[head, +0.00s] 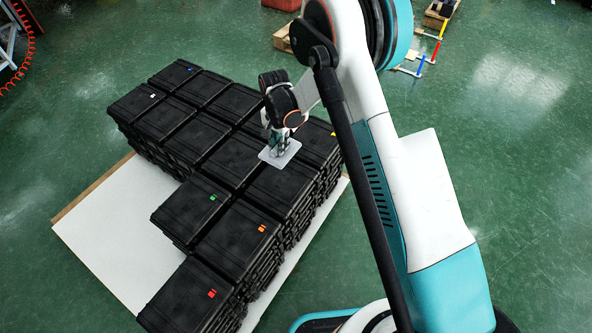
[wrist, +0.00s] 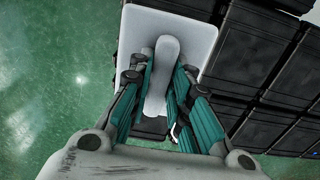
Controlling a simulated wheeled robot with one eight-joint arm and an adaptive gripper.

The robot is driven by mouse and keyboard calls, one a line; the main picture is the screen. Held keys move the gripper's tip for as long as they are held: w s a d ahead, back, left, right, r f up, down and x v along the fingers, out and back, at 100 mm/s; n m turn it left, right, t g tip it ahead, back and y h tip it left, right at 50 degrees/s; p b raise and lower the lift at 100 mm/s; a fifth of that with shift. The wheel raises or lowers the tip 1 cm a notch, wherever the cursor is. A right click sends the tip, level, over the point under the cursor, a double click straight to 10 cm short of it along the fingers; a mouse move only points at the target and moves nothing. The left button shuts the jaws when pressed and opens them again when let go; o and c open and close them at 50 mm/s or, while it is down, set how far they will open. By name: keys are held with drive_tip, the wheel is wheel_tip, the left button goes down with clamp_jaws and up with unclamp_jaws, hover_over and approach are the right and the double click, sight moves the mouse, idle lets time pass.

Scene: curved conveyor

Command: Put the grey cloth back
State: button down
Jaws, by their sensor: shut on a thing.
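The grey cloth (head: 290,151) shows as a pale, flat, roughly square sheet over the middle of the stacked black cases. In the wrist view the grey cloth (wrist: 197,45) has a rounded grey ridge standing up along its middle. My gripper (head: 277,141) is above it with the fingers pointing down. In the wrist view my gripper (wrist: 162,78) is shut on the ridge, one teal finger on each side. The fingers hide part of the cloth. I cannot tell whether its underside touches the case tops.
Stacked black cases (head: 232,160), some with small coloured tags, stand on a white board (head: 115,225). The stack has a gap at its left front. Green floor (head: 480,160) is open to the right. Wooden crates (head: 438,15) and coloured rods (head: 432,50) lie at the back.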

drive_tip(key=shift+w+d+f, duration=0.1)
drive_tip(key=shift+w+d, duration=0.05)
wheel_tip(320, 180, down, 20)
drive_tip(key=b, duration=0.6)
drive_tip(key=shift+r+b, duration=0.25)
drive_tip(key=shift+b, duration=0.15)
drive_tip(key=shift+f, duration=0.15)
drive_tip(key=c, duration=1.5)
unclamp_jaws()
wheel_tip(320, 180, up, 12)
drive_tip(key=p, duration=0.4)
drive_tip(key=shift+r, duration=0.25)
